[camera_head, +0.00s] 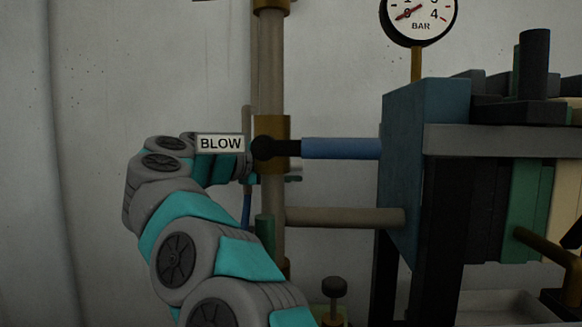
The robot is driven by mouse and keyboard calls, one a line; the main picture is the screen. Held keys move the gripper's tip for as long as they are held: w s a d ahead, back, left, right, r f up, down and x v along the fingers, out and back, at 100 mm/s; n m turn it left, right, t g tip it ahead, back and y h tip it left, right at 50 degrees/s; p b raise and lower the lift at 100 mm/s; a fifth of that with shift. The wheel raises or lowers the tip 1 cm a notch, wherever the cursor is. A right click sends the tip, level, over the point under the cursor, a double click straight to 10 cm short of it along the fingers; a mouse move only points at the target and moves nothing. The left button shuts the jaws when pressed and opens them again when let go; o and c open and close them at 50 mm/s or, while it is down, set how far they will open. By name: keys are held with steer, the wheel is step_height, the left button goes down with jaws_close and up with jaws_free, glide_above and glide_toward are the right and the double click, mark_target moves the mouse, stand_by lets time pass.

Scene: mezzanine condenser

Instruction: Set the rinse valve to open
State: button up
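No label reading "rinse" shows in this view. A valve with a brass body (272,128), a black hub and a blue lever (341,148) sits on the vertical pipe beside a "BLOW" sign (220,143). Its lever points level to the right, across the pipe. A thin blue piece (247,210) hangs below my wrist; I cannot tell what it belongs to. My arm reaches up from the bottom, and its end passes behind the sign and pipe. My gripper (293,175) is mostly hidden there, with only a small dark part showing right of the pipe. Its opening and any grip are hidden.
A pressure gauge (419,18) stands at the top. A blue-ended plate stack (400,170) on dark legs fills the right. A grey side pipe (345,217) joins it below the lever. A black knob (334,287) stands low in the middle. The left wall area is clear.

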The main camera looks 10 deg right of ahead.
jaws_close()
stand_by(1.2)
